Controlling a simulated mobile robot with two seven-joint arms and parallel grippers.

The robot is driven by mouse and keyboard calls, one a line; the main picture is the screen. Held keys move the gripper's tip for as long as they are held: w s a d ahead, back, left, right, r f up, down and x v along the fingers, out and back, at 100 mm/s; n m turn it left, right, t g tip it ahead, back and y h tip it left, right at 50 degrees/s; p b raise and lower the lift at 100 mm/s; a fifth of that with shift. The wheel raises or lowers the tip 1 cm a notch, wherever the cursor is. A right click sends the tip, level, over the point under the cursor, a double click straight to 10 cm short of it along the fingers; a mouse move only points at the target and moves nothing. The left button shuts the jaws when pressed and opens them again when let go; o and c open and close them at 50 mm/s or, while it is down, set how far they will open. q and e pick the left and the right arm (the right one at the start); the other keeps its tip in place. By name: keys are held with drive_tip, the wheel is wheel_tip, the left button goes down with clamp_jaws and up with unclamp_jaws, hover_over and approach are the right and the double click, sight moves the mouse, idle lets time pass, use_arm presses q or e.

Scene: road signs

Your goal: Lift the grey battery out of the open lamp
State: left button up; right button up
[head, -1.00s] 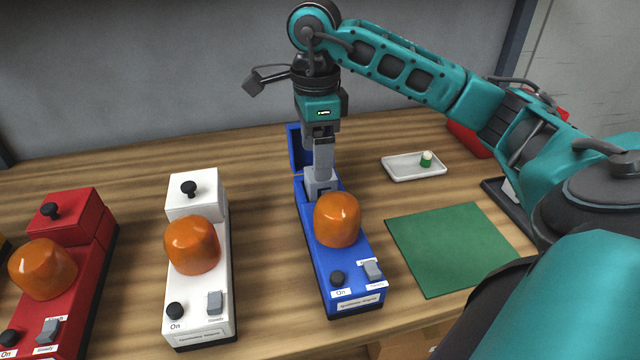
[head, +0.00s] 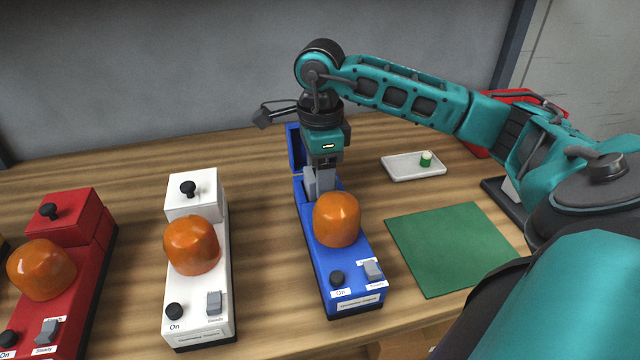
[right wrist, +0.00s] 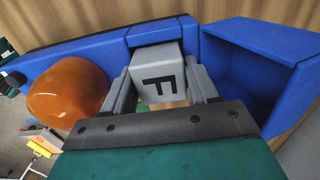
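The blue lamp (head: 346,276) stands open on the table, with its blue lid (head: 294,148) swung up at the back. The grey battery (right wrist: 158,78), marked with a black letter, sits in its compartment behind the orange dome (head: 337,219). My right gripper (right wrist: 160,88) points down over the compartment, one finger on each side of the battery. The fingers look open and very close to its sides; any contact is hard to make out. In the head view the gripper (head: 322,180) hides much of the battery. My left gripper is not in view.
A white lamp (head: 198,280) and a red lamp (head: 75,300), both closed, stand to the left. To the right are a green mat (head: 455,248) and a white tray (head: 400,171) holding a small green-and-white cylinder (head: 426,159). The mat is clear.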

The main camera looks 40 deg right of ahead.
drive_tip(key=c, duration=0.9)
drive_tip(key=shift+r, duration=0.2)
wheel_tip(320, 180, up, 8)
drive_tip(key=shift+w+f+p, duration=0.1)
drive_tip(key=shift+p, duration=0.3)
wheel_tip(320, 180, up, 12)
drive_tip(key=p, duration=0.3)
drive_tip(key=shift+p, duration=0.3)
